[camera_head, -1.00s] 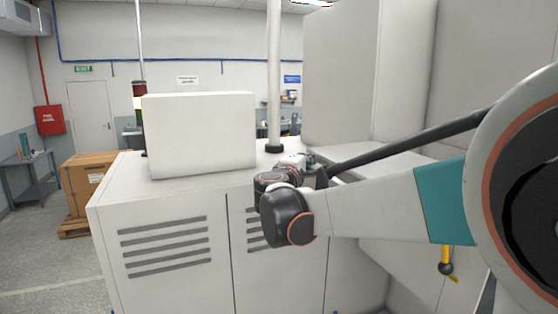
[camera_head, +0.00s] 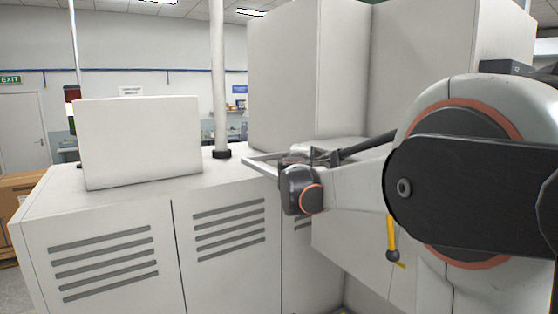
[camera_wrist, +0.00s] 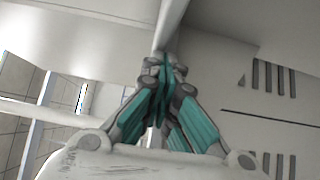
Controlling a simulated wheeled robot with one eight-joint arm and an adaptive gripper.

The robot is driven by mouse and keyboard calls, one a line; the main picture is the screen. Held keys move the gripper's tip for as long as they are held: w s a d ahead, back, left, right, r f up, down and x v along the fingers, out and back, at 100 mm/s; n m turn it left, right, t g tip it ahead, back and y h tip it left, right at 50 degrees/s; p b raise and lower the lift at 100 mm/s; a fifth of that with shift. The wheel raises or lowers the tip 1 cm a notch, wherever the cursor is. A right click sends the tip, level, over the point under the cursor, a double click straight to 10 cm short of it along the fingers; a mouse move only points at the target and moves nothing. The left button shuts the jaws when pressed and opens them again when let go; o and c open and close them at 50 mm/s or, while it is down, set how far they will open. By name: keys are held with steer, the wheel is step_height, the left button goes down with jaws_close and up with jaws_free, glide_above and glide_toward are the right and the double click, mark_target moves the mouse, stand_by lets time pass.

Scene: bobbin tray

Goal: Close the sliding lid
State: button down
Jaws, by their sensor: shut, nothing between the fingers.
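My gripper (camera_wrist: 164,62) is shut and empty in the wrist view, with its teal-padded fingers together. The fingertips are at or very near the end of a pale upright edge (camera_wrist: 172,25); I cannot tell whether they touch it. In the head view my wrist hides most of the gripper. A thin, light, flat panel edge (camera_head: 260,166) sticks out left of my wrist, in front of the tall white cabinet (camera_head: 296,80). It may be the sliding lid, but I cannot tell. No bobbins or tray inside are visible.
A white box (camera_head: 140,142) stands on the low white cabinet top (camera_head: 60,190). A white post (camera_head: 217,80) rises behind it. A yellow handle with a dark knob (camera_head: 392,238) hangs below my arm. The cabinet top between box and post is clear.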

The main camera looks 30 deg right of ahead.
steer(key=shift+d, duration=1.8)
steer(key=shift+w+a, duration=0.1)
